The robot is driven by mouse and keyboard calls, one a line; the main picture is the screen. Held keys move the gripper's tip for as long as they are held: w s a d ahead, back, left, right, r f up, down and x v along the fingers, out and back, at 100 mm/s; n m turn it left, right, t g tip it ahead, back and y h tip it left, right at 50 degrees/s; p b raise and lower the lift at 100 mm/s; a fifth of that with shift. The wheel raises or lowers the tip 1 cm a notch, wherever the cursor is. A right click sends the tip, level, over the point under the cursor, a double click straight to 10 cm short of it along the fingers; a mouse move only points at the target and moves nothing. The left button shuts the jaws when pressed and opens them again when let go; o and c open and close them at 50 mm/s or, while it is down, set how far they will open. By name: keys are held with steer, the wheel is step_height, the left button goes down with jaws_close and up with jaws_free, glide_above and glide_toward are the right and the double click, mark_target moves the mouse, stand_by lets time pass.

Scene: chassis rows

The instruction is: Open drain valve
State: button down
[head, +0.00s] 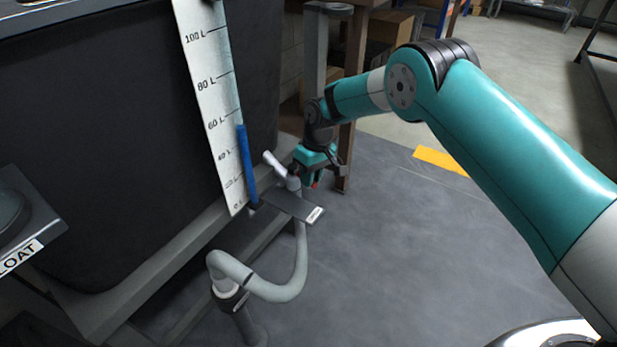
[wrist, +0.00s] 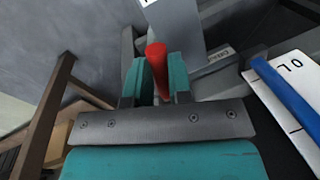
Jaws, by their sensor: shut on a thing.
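The red drain valve handle (wrist: 157,65) stands between the two teal fingers of my gripper (wrist: 157,78) in the wrist view. My gripper is shut on it. In the head view, my gripper (head: 313,170) is at the valve beside the tank's lower edge, and only a small red bit (head: 315,184) of the handle shows below it. A grey plate with a white label (head: 315,214) sits just below; the label (wrist: 222,54) also shows in the wrist view. The valve body is mostly hidden.
The dark tank (head: 110,130) carries a litre scale (head: 206,80) with a blue column (head: 246,160) reaching near 60 L. A grey hose (head: 285,290) curves down to a floor pipe (head: 240,310). A brown table leg (head: 346,150) stands close behind my gripper. Floor on the right is clear.

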steer(key=shift+w+d+n, duration=0.35)
steer(key=shift+w+n, duration=0.05)
steer(key=shift+n, duration=0.5)
steer(key=c, duration=1)
jaws_free()
steer(key=shift+c, duration=0.2)
step_height(320, 180, up, 12)
steer(key=w+d+p, duration=0.1)
steer(key=p, duration=0.1)
steer(key=shift+w+d+p, duration=0.3)
steer(key=shift+w+p, duration=0.1)
steer(key=shift+f, duration=0.1)
